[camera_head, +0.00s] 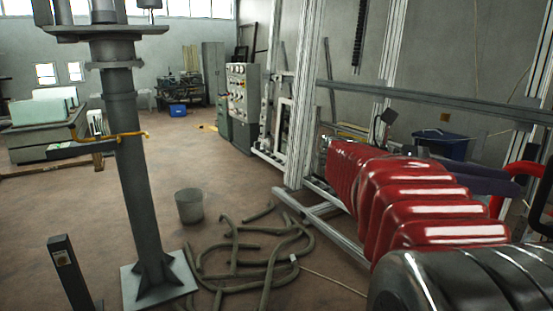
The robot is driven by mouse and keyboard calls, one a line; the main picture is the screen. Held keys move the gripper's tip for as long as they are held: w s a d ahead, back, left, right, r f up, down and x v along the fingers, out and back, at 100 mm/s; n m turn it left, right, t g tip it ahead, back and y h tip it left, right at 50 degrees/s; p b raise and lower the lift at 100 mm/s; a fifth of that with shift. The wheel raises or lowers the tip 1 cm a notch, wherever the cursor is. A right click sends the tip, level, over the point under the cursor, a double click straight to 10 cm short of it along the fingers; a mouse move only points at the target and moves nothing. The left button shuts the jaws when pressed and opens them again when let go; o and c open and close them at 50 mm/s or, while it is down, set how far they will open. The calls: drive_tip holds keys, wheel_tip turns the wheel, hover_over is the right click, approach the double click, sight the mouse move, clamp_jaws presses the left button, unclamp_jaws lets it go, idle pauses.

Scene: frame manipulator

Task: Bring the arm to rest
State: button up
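My gripper cannot be made out in the head view, and no fingertips show. The task names no object other than the arm. A red ribbed form and a dark grey ribbed form fill the lower right close to the camera. I cannot tell how the arm is posed from this view.
A grey steel column (133,170) on a square base plate stands at left, with a short dark post (70,272) beside it. A grey bucket (189,206) and tangled hoses (240,262) lie on the floor. A metal frame (302,100) rises at right. Floor between bucket and cabinets is open.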

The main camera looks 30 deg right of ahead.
drive_tip(key=w+d+f+m+t, duration=0.1)
drive_tip(key=w+f+t, duration=0.15)
drive_tip(key=f, duration=0.35)
drive_tip(key=w+f+m+t, duration=0.1)
drive_tip(key=f+t, duration=0.2)
drive_tip(key=f, duration=0.4)
drive_tip(key=w+a+f+m+t+y, duration=0.2)
drive_tip(key=a+f+t, duration=0.15)
drive_tip(key=f, duration=0.25)
drive_tip(key=w+a+f+m+t+y, duration=0.1)
drive_tip(key=w+a+f+t+y, duration=0.15)
drive_tip(key=a+f, duration=0.25)
drive_tip(key=w+a+f+t+y, duration=0.1)
drive_tip(key=a+t+y, duration=0.1)
drive_tip(key=a, duration=0.7)
drive_tip(key=w+a+f+m+t+y, duration=0.1)
drive_tip(key=a+f+t+y, duration=0.1)
drive_tip(key=a, duration=0.7)
drive_tip(key=w+a+f+m+t+y, duration=0.1)
drive_tip(key=a+t, duration=0.3)
drive_tip(key=a, duration=0.6)
drive_tip(key=shift+f+y, duration=0.4)
drive_tip(key=shift+y, duration=0.25)
